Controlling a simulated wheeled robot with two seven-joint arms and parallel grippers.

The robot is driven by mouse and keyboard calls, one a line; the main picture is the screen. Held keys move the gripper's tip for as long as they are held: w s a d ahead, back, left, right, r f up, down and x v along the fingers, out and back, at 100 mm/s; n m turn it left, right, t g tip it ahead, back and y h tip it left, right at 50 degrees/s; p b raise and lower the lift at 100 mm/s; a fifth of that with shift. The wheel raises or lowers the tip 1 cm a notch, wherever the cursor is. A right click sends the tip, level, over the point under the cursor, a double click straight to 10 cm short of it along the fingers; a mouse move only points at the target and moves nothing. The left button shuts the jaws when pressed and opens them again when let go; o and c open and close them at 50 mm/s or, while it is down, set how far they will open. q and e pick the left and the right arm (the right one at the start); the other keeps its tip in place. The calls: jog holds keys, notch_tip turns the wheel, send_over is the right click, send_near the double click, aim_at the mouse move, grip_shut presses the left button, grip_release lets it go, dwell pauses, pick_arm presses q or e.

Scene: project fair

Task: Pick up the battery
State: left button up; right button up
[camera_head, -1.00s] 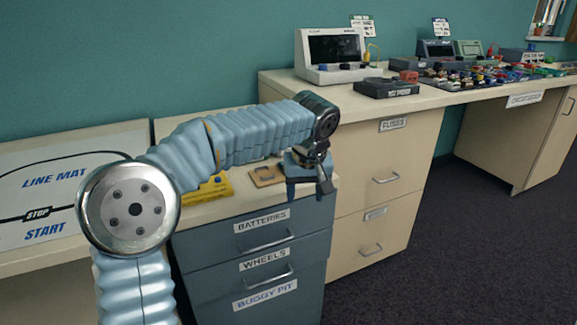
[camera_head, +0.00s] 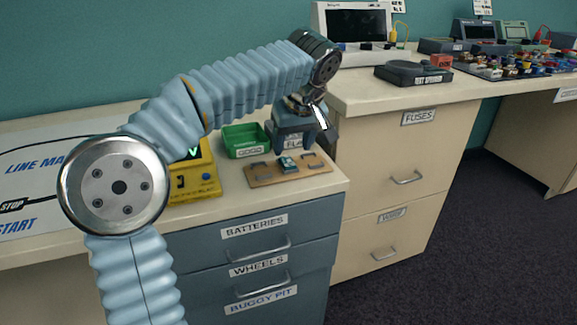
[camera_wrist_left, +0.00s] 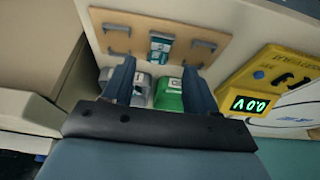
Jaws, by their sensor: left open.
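My left gripper (camera_head: 308,137) is open and empty. In the head view it hangs above the back of the board, in front of the grey bin. In the left wrist view its two fingers (camera_wrist_left: 160,80) point towards the board, with the battery beyond and between their tips. They are apart from it. My right gripper is not in view.
A green bin marked GOOD (camera_head: 245,142) and a grey bin marked FLAT (camera_head: 296,141), partly hidden by my gripper, stand behind the board. A yellow meter (camera_head: 196,182) stands left; its display reads 0.0V in the wrist view. A higher cabinet (camera_head: 395,170) rises at right.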

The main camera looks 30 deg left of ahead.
aim_at(288, 160)
pick_arm(q)
jog(key=x, duration=0.6)
jog(key=shift+w+a, duration=0.25)
jog(key=shift+c, duration=0.2)
jog(key=shift+r, duration=0.1)
grip_shut()
jog(key=shift+r, duration=0.1)
